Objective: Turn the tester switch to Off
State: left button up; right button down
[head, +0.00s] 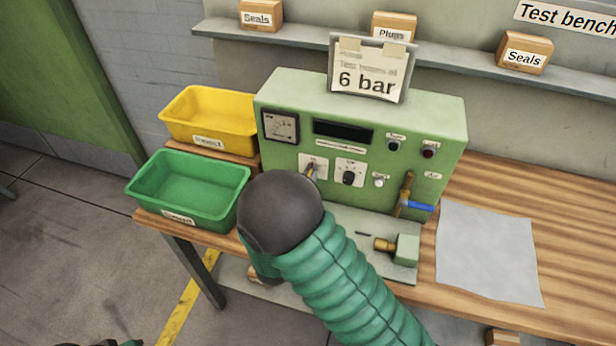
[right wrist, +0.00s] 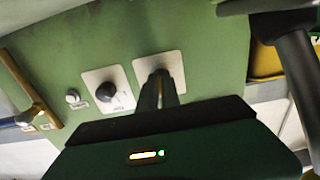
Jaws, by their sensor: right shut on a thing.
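The green tester (head: 365,110) stands on the wooden bench, with a "6 bar" card on top. Its left white switch plate (head: 319,161) also shows in the right wrist view (right wrist: 173,63). My right gripper (head: 311,172) reaches this plate, and its fingers (right wrist: 160,82) are shut on the tester switch there. The fingers hide the switch, so I cannot read its position. My dark, rounded right wrist blocks part of the tester's lower front. A dark and teal bit of my left arm shows at the bottom left edge; its jaws cannot be made out.
A black knob (head: 348,178) sits right of the held switch. A blue-handled valve (head: 418,206) and a brass fitting (head: 385,245) are further right. Green (head: 187,190) and yellow (head: 208,118) bins stand left. A grey sheet (head: 488,255) lies on the bench at right.

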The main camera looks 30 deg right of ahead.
jog(key=shift+a+f, duration=0.1)
jog(key=shift+f, duration=0.05)
jog(key=c, duration=1.8)
grip_release()
jog(key=shift+o, duration=1.2)
